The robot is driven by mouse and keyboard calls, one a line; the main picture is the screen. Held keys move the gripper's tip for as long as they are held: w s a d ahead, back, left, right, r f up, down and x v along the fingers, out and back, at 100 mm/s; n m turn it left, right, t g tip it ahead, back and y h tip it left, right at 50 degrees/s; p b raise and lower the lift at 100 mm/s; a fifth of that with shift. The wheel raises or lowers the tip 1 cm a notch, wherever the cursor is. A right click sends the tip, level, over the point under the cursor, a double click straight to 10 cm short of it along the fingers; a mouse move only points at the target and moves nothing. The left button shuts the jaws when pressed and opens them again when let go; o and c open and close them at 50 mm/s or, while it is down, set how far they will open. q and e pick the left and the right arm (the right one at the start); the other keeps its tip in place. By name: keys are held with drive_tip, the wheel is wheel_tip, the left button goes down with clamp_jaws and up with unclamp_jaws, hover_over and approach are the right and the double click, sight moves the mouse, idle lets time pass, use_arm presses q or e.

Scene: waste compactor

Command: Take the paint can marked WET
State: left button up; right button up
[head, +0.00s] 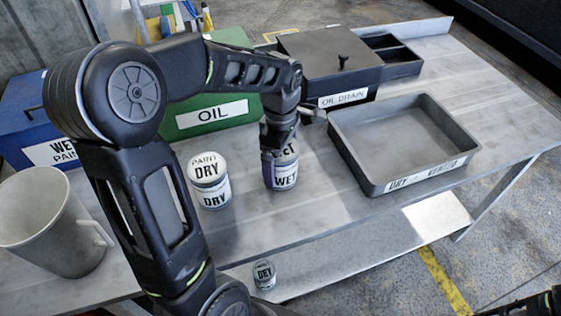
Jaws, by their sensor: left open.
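The paint can marked WET (287,181) stands upright on the metal table, right of a can marked DRY (209,182). My left gripper (277,150) is at the WET can, pointing down, with its jaws open. One dark finger overlaps the can's left side, and the gripper hides part of its top. I cannot tell whether the fingers touch the can. My right gripper is not in view; only a dark piece of my body shows in the bottom right corner.
A green OIL box (212,121), a black OIL DRAIN box (330,62) and a blue WET PAINT box (30,118) stand behind. A grey DRY VENTED tray (358,160) lies right. A mug (42,225) stands left. A small DRY can (264,275) is on the lower shelf.

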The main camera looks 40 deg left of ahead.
use_arm(q)
drive_tip(key=c, duration=1.9)
drive_tip(key=shift+r, duration=0.1)
wheel_tip(320, 180, up, 10)
drive_tip(key=shift+f+b, duration=0.1)
drive_tip(key=shift+b, duration=0.2)
